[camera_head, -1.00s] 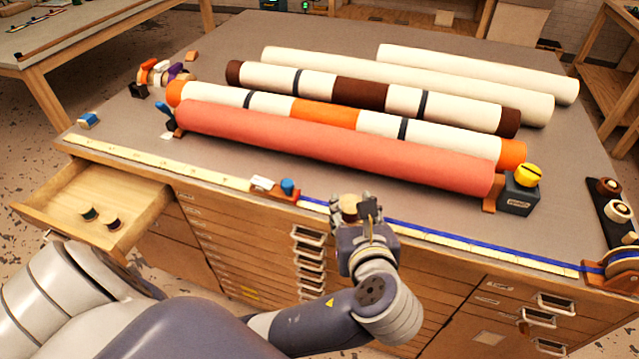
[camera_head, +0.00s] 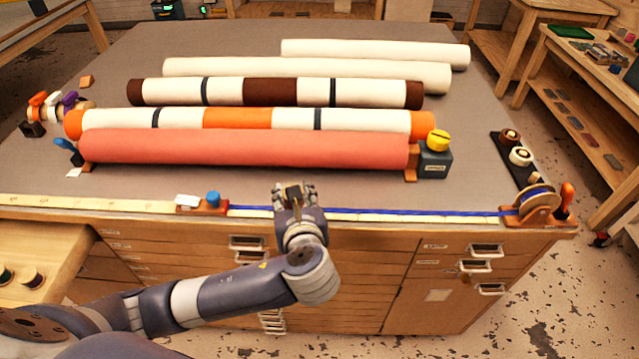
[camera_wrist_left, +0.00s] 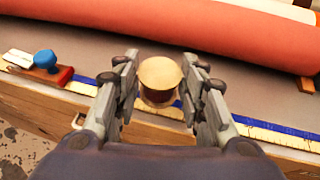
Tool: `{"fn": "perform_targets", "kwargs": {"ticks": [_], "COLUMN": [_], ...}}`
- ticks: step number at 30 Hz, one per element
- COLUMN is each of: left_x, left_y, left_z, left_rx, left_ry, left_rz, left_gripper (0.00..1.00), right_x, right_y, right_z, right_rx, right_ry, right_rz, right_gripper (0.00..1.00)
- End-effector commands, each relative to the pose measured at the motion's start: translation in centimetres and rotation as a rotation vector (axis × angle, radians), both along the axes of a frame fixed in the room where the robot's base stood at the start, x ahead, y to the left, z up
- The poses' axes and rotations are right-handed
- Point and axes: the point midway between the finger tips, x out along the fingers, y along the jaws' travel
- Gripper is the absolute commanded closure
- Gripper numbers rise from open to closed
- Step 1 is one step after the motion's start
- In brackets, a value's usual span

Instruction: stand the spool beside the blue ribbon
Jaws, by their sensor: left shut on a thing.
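My left gripper (camera_head: 294,190) is over the front edge of the worktable, at the blue ribbon (camera_head: 400,214). In the left wrist view its fingers (camera_wrist_left: 160,88) are shut on a spool (camera_wrist_left: 160,73) with a round, pale wooden top and a darker band below. The spool looks upright; whether its base touches the table I cannot tell. The ribbon lies along the yellow measuring strip (camera_head: 110,205) and also shows in the left wrist view (camera_wrist_left: 90,88), on both sides of the spool. My right gripper is not in view.
A blue-knobbed block (camera_head: 213,200) sits on the strip left of my gripper. A ribbon reel (camera_head: 537,203) stands at the right corner. A coral roll (camera_head: 240,149) lies behind, with bare tabletop before it.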

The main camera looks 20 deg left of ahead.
Motion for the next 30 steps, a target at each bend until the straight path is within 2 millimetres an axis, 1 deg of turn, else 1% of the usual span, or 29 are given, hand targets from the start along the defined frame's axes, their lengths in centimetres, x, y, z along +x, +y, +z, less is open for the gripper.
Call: {"fn": "perform_targets", "kwargs": {"ticks": [1,6,9,12,15,19,26,30], "left_x": [1.2,4.7,6.5,7.8,8.6,8.8,8.8,8.8], "left_y": [-0.6,-2.1,-2.9,-3.5,-3.8,-3.9,-3.9,-4.0], "left_z": [0.1,-0.2,-0.5,-0.7,-0.8,-1.2,-4.1,-4.5], "left_rx": [-0.001,0.001,-0.001,-0.001,0.000,0.001,0.002,0.000], "left_ry": [-0.002,-0.001,0.000,0.000,0.001,0.003,0.003,0.001], "left_rz": [0.001,0.001,0.000,0.000,0.000,0.000,0.001,-0.002], "left_gripper": [0.85,0.85,0.85,0.85,0.85,0.85,0.85,0.85], "right_x": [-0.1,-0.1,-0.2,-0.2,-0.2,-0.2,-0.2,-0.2], "right_y": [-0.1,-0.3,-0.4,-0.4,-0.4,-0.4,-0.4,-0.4], "right_z": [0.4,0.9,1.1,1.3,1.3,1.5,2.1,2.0], "right_rx": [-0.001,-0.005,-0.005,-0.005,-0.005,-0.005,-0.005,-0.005], "right_ry": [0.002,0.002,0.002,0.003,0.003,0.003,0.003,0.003], "right_rz": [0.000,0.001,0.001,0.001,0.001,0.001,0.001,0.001], "right_gripper": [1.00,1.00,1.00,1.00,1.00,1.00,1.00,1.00]}}
